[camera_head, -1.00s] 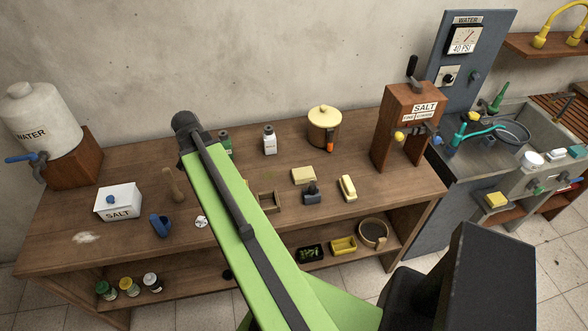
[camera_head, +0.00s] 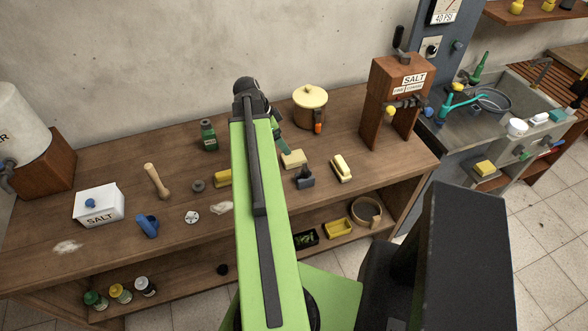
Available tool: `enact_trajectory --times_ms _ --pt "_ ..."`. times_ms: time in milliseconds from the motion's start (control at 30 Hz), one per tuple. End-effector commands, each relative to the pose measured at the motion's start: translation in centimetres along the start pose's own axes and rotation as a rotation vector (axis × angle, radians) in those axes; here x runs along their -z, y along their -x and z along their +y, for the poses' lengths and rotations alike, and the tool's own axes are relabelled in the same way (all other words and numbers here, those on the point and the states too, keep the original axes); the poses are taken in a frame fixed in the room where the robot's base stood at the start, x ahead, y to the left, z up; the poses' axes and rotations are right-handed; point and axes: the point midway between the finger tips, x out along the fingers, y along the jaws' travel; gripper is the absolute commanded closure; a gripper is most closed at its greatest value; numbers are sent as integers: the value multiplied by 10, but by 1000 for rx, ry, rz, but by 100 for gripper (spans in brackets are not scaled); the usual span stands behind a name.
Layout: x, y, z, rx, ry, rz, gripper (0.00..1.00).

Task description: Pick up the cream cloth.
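The cream cloth appears to be the flat, folded cream piece (camera_head: 293,159) on the wooden workbench, just right of my green arm. It looks like a small pad, lying flat with nothing on top. A dark green part (camera_head: 283,145) shows past the right side of my arm, close behind the cream piece; it seems to be part of my gripper. The arm hides most of it, so I cannot see its fingers clearly or whether it touches the cream piece.
A yellow block (camera_head: 222,178) and a pale patch (camera_head: 221,208) lie left of my arm. The wooden salt dispenser (camera_head: 402,90) stands farther right.

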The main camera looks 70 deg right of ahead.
Motion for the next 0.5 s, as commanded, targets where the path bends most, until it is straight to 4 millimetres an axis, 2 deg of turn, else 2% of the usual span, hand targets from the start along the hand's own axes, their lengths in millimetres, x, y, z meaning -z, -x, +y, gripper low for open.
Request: enact_trajectory --times_ms 33,200,433,500 --pt "-4 -22 0 0 -2 0 15" --pt "-1 -55 0 -1 -3 0 15" --pt "2 -58 0 -1 -1 0 15" --pt "2 -65 0 -1 -2 0 15"
